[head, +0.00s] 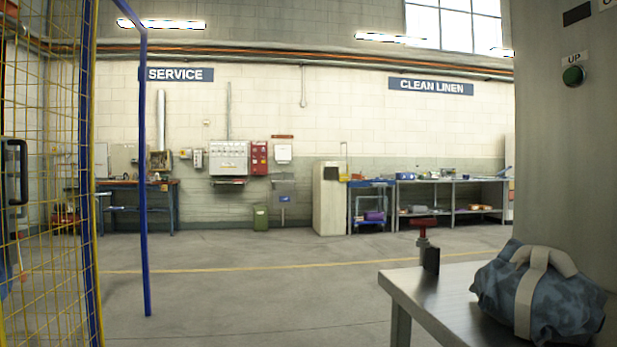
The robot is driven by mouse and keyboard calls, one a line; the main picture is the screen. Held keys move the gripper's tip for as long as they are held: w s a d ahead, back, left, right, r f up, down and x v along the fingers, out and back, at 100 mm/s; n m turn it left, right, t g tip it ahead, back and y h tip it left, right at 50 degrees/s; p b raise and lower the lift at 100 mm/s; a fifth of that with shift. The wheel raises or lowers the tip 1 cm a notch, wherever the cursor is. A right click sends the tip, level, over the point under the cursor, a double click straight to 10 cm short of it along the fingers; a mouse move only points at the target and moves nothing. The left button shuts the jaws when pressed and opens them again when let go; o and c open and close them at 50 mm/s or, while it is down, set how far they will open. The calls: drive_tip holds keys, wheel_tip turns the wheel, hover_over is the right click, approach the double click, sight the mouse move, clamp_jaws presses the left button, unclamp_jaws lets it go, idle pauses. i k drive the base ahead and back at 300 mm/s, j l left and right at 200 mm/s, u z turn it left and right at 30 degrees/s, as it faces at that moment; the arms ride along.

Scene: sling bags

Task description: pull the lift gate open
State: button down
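A yellow wire-mesh gate panel (50,200) fills the left edge of the head view, with a blue upright along its right side. I cannot tell from this view whether the gate is closed or partly open. My gripper is not in view.
A grey bench (402,290) at the lower right bears a blue-grey bundle with pale straps (540,290) and a red-topped fitting (424,228). The middle floor (250,290) is clear.

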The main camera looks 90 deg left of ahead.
sight(13, 141)
drive_tip(key=j+u, duration=0.1)
drive_tip(key=u, duration=2.45)
drive_tip(key=i+u, duration=0.15)
drive_tip(key=u, duration=0.3)
drive_tip(key=l+u, duration=0.1)
drive_tip(key=u, duration=0.3)
drive_tip(key=i+l+u, duration=0.1)
drive_tip(key=u, duration=0.35)
drive_tip(key=l+u, duration=0.1)
drive_tip(key=u, duration=0.35)
drive_tip(key=i+l+u, duration=0.15)
drive_tip(key=i, duration=0.2)
